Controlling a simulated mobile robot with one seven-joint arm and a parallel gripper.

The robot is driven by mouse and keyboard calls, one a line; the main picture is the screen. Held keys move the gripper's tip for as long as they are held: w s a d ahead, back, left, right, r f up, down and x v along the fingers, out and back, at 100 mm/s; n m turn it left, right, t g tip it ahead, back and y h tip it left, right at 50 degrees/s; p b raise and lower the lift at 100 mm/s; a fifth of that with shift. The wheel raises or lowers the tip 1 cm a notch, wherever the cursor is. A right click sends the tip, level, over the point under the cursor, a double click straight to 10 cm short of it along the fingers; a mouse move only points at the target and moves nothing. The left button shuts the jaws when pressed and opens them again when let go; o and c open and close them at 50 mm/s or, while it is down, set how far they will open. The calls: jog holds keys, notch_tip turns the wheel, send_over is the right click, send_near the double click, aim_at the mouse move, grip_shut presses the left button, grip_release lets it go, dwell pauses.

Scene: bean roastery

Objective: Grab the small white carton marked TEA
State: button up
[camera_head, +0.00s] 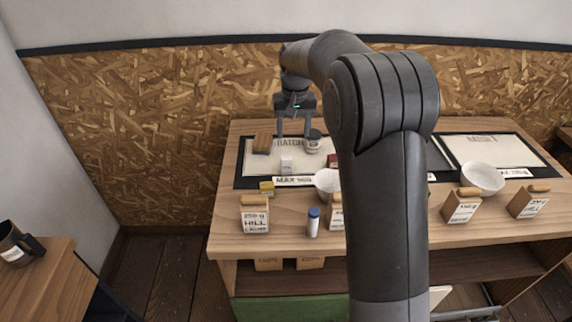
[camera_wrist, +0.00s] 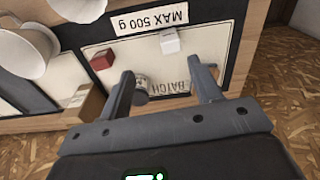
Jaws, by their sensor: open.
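The small white carton (camera_head: 287,166) stands on the left pale panel marked BATCH, near the MAX 500 g label. Its lettering is too small to read. In the wrist view the white carton (camera_wrist: 169,42) shows beyond the fingertips, near that label. My gripper (camera_head: 293,136) is open and empty, above the back part of the panel, behind and above the carton. In the wrist view my gripper (camera_wrist: 160,78) has its two fingers spread, with the carton apart from both.
Near the carton are a grey can (camera_head: 313,142), a brown block (camera_head: 262,143), a red box (camera_wrist: 102,60), a yellow box (camera_head: 266,187) and a white bowl (camera_head: 326,181). Paper bags (camera_head: 254,215) and a blue-capped bottle (camera_head: 313,223) line the front. My arm hides the table's middle.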

aim_at(286, 157)
jog(key=shift+g, duration=0.3)
jog(key=w+f, duration=0.1)
jog(key=w+a+f, duration=0.1)
jog(key=w+f, duration=0.1)
jog(key=shift+a+f, duration=0.4)
jog(key=shift+w+f, duration=0.15)
jog(key=shift+f, duration=0.2)
notch_tip(286, 157, down, 5)
jog(key=shift+f, duration=0.1)
jog(key=f, duration=0.5)
jog(key=shift+s+f, duration=0.1)
jog(key=shift+s, duration=0.25)
jog(key=c, duration=1)
